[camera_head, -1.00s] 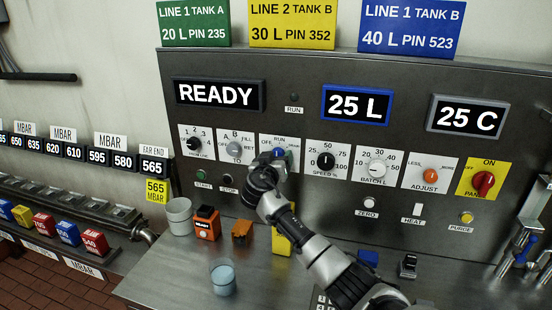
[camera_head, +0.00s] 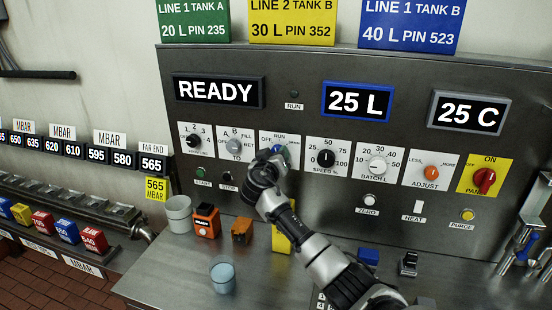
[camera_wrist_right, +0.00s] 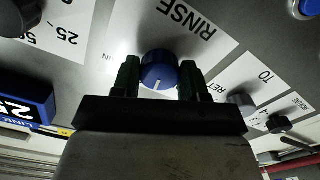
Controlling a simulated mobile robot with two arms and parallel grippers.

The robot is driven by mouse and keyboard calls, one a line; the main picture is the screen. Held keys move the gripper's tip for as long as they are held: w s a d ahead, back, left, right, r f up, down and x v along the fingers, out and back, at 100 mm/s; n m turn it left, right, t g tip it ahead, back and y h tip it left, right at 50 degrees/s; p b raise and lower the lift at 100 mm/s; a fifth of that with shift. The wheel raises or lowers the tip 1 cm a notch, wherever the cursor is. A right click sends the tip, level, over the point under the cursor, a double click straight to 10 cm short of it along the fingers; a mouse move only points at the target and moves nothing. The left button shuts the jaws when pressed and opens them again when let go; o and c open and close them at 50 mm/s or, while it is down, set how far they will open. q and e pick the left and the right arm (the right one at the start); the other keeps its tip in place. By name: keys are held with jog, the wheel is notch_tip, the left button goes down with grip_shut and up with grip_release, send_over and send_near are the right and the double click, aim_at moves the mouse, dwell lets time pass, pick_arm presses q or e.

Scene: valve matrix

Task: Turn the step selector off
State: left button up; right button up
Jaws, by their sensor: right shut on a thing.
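The step selector is a blue knob with a white pointer line on a white plate (camera_head: 280,146) marked OFF and RUN in the head view. My right gripper (camera_head: 275,155) is at this knob and hides most of it. In the right wrist view the blue knob (camera_wrist_right: 159,70) sits between the two fingers of my right gripper (camera_wrist_right: 160,80), which are shut on its sides. Its pointer line faces the bottom of that picture, away from the RINSE lettering. The label it points at is hidden behind the gripper. My left gripper is not in view.
A grey selector knob (camera_head: 235,145) is close on the left, and the speed knob (camera_head: 326,158) on the right. Small buttons (camera_head: 228,176) sit below. Cups (camera_head: 223,275) and small boxes stand on the steel counter (camera_head: 170,275) under my right arm.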

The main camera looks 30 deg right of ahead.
jog(key=shift+n, duration=3.7)
jog(key=shift+p, duration=0.3)
jog(key=o, duration=0.9)
